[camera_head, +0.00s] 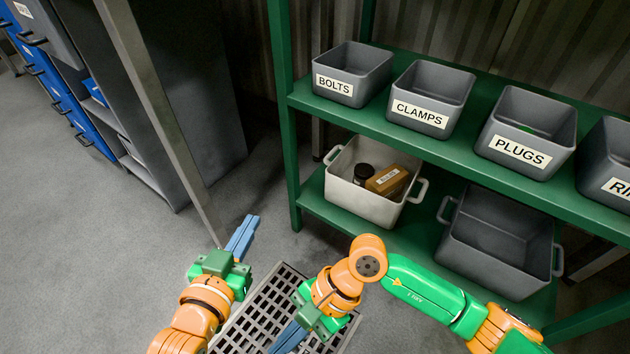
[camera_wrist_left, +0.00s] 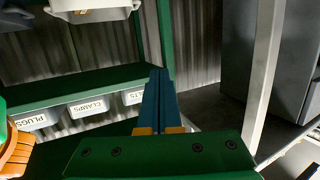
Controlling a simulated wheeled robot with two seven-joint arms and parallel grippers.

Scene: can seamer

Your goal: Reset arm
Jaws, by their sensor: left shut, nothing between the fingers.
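My left gripper (camera_head: 242,237) comes in from the lower left, over the floor in front of the green shelf. Its blue fingers lie together, shut with nothing between them. The fingers also fill the middle of the left wrist view (camera_wrist_left: 157,98). They are apart from the shelf and bins. My right gripper (camera_head: 290,338) points down toward the lower edge of the head view, over a floor grate. Its fingertips are cut off, so I cannot tell its opening.
A green shelf (camera_head: 440,147) carries grey bins labelled BOLTS (camera_head: 340,88), CLAMPS (camera_head: 420,114) and PLUGS (camera_head: 519,150). Below stand a white bin (camera_head: 355,205) holding a dark jar and brown box, and a grey bin (camera_head: 497,262). A post (camera_head: 160,115) stands left. Open floor lies lower left.

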